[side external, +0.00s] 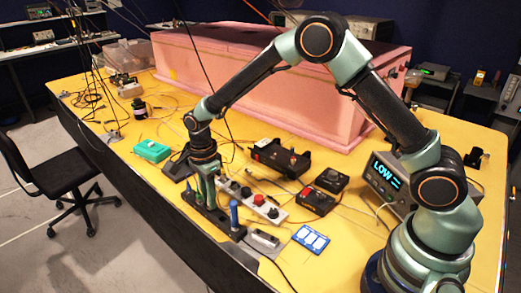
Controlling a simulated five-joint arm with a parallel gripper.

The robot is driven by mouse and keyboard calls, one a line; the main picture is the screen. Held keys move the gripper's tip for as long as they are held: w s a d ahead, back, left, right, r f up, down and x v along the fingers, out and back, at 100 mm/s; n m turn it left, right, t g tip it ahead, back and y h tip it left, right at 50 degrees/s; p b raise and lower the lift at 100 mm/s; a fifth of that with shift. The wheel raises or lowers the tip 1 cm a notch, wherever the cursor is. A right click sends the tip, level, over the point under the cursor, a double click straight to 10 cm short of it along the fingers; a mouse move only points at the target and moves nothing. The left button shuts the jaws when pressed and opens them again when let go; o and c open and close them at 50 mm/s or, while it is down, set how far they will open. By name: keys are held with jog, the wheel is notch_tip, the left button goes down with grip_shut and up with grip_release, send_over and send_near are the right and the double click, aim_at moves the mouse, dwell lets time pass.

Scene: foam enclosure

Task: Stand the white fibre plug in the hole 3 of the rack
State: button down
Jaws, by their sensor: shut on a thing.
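The black rack (222,222) lies near the front edge of the yellow table. A blue upright piece (234,214) stands at its near right end, and a smaller blue one (188,197) shows at its far left end. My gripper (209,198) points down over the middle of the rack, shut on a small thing. That thing is mostly hidden between the fingers, and I take it to be the white fibre plug. I cannot tell whether it is above the rack or inside a hole. Hole 3 cannot be made out behind the fingers.
A grey box with red and black knobs (258,204) stands close behind the rack. A blue-and-white card (311,239) and a grey device (264,240) lie to its right. A green box (152,150) is at the left. The pink foam enclosure (265,85) stands behind.

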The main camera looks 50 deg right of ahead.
jog(key=shift+f, duration=0.4)
jog(key=c, duration=0.7)
grip_release()
notch_tip(320, 180, up, 11)
jog(key=shift+r, duration=0.55)
